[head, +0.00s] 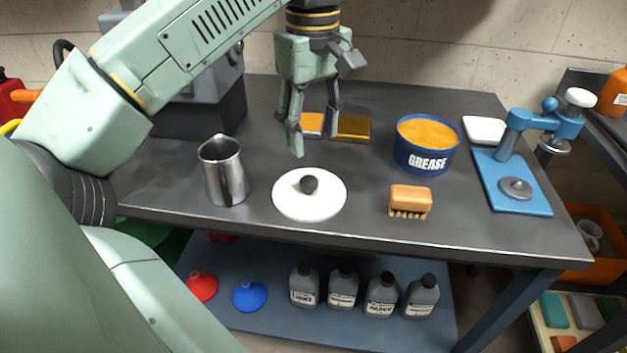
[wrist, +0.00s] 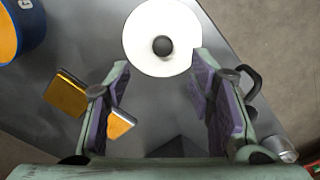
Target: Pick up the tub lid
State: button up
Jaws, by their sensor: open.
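The tub lid (head: 309,195) is a white disc with a dark round knob, lying flat on the grey workbench near its front edge. In the wrist view the lid (wrist: 150,42) shows at the top, beyond the fingertips. My gripper (head: 312,145) is open and empty, above the bench and behind the lid, apart from it. Its two purple-padded fingers show in the wrist view (wrist: 160,75). The open blue grease tub (head: 425,158), filled with orange grease, stands to the right of the lid.
A steel jug (head: 223,170) stands left of the lid. A wooden brush (head: 409,200) lies to its right. Two orange-topped flat pieces (head: 351,128) lie behind my gripper. A blue press (head: 513,180) and a white dish (head: 485,130) are at right. Bottles (head: 343,288) and funnels stand below.

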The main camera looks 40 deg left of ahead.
send_over(309, 178)
jog(key=f, duration=0.4)
jog(key=shift+d+f, duration=0.25)
jog(key=shift+d, duration=0.05)
jog(key=shift+a+f+p, duration=0.15)
jog(key=shift+f+p, duration=0.2)
jog(key=shift+f, duration=1)
jog(key=shift+a+f+p, duration=0.1)
jog(key=shift+f+p, duration=0.25)
jog(key=shift+f, duration=0.95)
jog(key=shift+c, duration=0.5)
